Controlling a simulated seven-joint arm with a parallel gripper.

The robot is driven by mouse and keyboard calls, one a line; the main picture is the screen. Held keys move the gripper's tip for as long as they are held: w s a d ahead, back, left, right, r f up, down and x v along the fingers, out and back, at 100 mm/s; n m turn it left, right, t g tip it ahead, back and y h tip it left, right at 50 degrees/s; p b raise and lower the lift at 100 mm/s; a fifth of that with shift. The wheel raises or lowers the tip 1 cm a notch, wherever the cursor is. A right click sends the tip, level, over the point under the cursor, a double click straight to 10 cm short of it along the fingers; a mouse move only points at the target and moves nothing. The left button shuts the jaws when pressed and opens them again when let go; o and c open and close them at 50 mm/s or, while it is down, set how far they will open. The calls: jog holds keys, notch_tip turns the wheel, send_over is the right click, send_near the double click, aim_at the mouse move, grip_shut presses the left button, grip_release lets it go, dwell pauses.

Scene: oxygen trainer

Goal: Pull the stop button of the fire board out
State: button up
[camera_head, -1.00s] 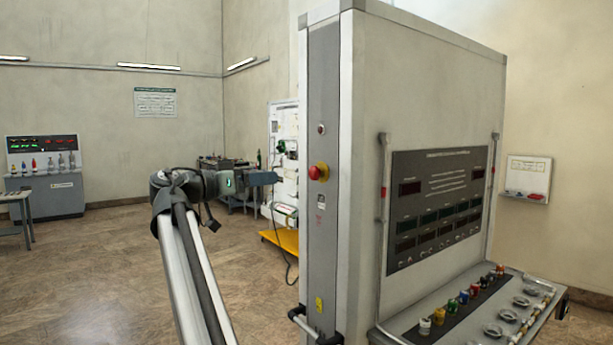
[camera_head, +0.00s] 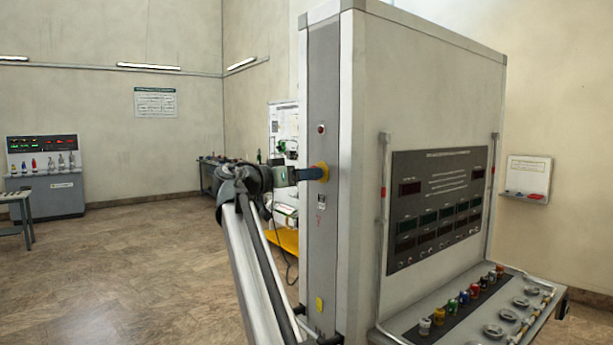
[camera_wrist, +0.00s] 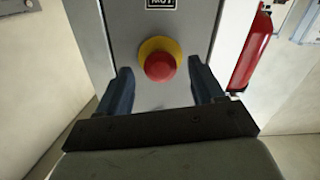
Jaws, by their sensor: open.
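The stop button is a round red knob (camera_wrist: 160,67) on a yellow base, on the narrow grey side face of the fire board (camera_head: 322,230). In the wrist view my gripper (camera_wrist: 158,85) is open, with one dark blue finger to the left of the red knob and one to the right. Gaps show between the knob and both fingers. In the head view my gripper (camera_head: 318,173) reaches the button from the left and covers the red knob. Only part of the yellow base (camera_head: 322,168) shows there.
A small red lamp (camera_head: 321,129) sits above the button. A red extinguisher (camera_wrist: 250,52) stands to the right in the wrist view. The floor at the left is open.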

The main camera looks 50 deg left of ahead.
jog(key=shift+w, duration=0.45)
jog(key=shift+c, duration=0.5)
grip_shut()
